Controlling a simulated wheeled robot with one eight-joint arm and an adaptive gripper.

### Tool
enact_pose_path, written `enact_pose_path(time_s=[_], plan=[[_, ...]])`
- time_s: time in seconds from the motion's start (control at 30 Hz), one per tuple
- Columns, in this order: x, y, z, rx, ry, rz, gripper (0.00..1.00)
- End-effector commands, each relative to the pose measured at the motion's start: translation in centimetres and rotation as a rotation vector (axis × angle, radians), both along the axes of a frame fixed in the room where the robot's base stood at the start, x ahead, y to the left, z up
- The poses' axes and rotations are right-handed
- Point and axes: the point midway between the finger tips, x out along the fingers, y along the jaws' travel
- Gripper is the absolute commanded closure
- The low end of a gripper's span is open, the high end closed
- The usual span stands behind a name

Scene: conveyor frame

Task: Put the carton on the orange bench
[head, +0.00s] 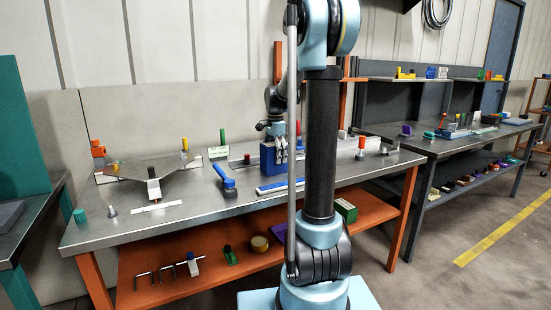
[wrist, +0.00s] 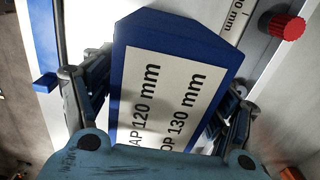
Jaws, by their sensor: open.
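The orange bench (head: 220,200) has a steel top over orange legs and an orange lower shelf. My gripper (head: 281,152) is above the bench's middle, pointing down and open. A blue block (head: 267,160) stands right by it. In the wrist view a blue block with a white label (wrist: 165,85) lies between the open fingers of my gripper (wrist: 163,95); the label reads 120 mm and 130 mm. I cannot tell if the fingers touch it. No thing is plainly marked as the carton; a green box with a pale label (head: 346,210) sits at the lower shelf's right end.
A blue-handled tool (head: 226,184) and an angled metal plate (head: 150,168) are on the bench top. Small parts lie on its lower shelf. A dark second bench (head: 440,146) stands to the right. A red knob (wrist: 287,26) shows in the wrist view.

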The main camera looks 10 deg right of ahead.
Motion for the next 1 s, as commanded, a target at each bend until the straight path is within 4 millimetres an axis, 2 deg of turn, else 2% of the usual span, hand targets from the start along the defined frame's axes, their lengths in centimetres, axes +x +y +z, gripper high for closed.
enact_pose_path(time_s=[0.17, 0.5, 0.7, 1.0], plan=[[0.0, 0.0, 1.6, 0.000, 0.000, 0.000, 0.22], [0.0, 0.0, 7.8, 0.000, 0.000, 0.000, 0.22], [0.1, 0.0, 10.6, 0.000, 0.000, -0.001, 0.22], [0.0, -0.1, 12.1, 0.000, 0.000, 0.000, 0.22]])
